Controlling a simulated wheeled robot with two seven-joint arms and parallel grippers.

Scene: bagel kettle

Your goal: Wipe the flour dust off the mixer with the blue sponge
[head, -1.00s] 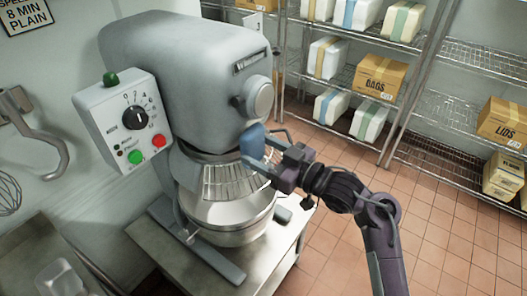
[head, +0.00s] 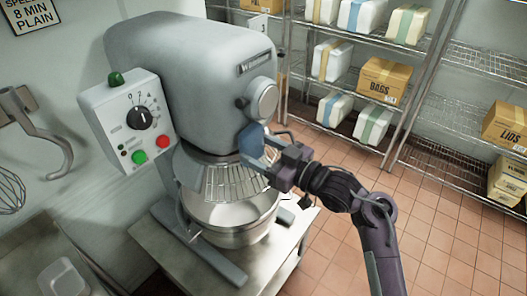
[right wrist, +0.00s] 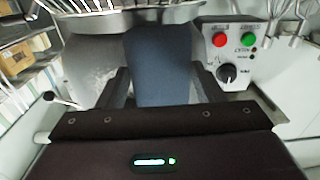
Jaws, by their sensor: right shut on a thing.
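The grey mixer (head: 190,75) stands on a low table, with its bowl (head: 235,215) and wire guard (head: 228,182) below the head. My right gripper (head: 262,152) is shut on the blue sponge (head: 250,138), at the front of the mixer head just below the round hub. The sponge also shows in the right wrist view (right wrist: 160,65), between the two fingers, with the mixer behind it. Pale whitish patches (right wrist: 98,78) show on the mixer body there. I cannot tell whether the sponge touches the mixer. My left gripper is not in view.
The control box (head: 135,120) with its dial and buttons juts from the mixer's left side. A whisk (head: 10,190) and a hook (head: 45,140) hang on the left wall. Wire shelves with boxes (head: 383,80) stand at the back right. The tiled floor at right is clear.

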